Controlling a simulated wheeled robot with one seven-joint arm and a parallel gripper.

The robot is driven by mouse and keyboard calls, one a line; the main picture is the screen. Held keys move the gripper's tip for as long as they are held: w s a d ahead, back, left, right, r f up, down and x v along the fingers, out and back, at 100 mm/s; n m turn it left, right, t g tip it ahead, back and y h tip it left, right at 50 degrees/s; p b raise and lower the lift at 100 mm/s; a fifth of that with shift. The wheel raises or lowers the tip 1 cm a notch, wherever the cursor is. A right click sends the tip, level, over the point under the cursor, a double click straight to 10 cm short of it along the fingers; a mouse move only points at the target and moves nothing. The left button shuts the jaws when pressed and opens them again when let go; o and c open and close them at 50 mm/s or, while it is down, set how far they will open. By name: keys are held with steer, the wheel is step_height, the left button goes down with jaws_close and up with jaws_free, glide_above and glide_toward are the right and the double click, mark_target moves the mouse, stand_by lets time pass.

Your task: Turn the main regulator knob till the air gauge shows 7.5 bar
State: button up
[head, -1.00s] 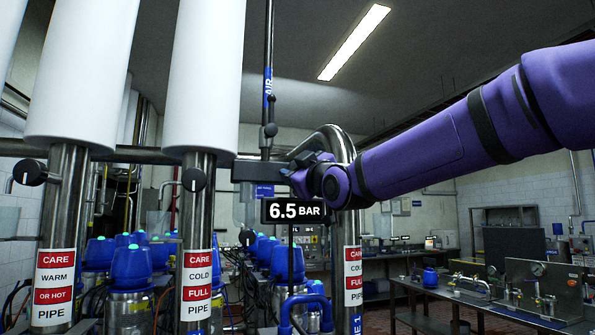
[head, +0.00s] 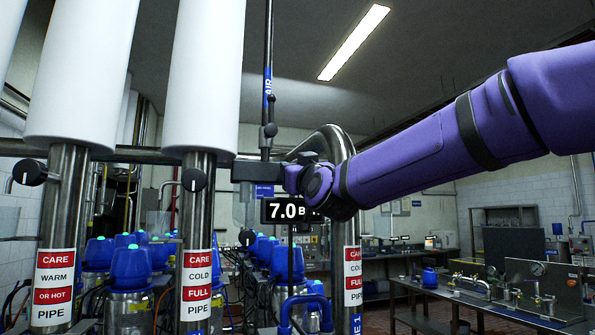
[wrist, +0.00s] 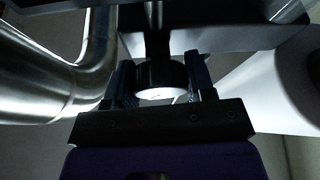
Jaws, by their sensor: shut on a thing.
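The air gauge display (head: 284,210) reads 7.0 in white digits on black; my arm covers part of the word after it. The main regulator knob is hidden behind my wrist in the head view. In the wrist view the round dark knob (wrist: 161,76) with a pale lit lower face sits between the two fingers of my gripper (wrist: 160,82). The gripper is shut on it. In the head view my gripper (head: 288,175) is beside the dark block on the air line, its fingers mostly hidden.
Steel pipes with white sleeves (head: 204,80) and red-white warning labels (head: 197,285) stand at left. Black knobs sit on them. A bent steel pipe (head: 335,140) passes close behind my wrist and beside my gripper in the wrist view. Blue-capped units fill the space below.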

stand_by(0.3)
steer(key=o, duration=0.9)
steer(key=v, duration=1)
steer(key=shift+s+f, duration=0.25)
steer(key=shift+s, duration=0.1)
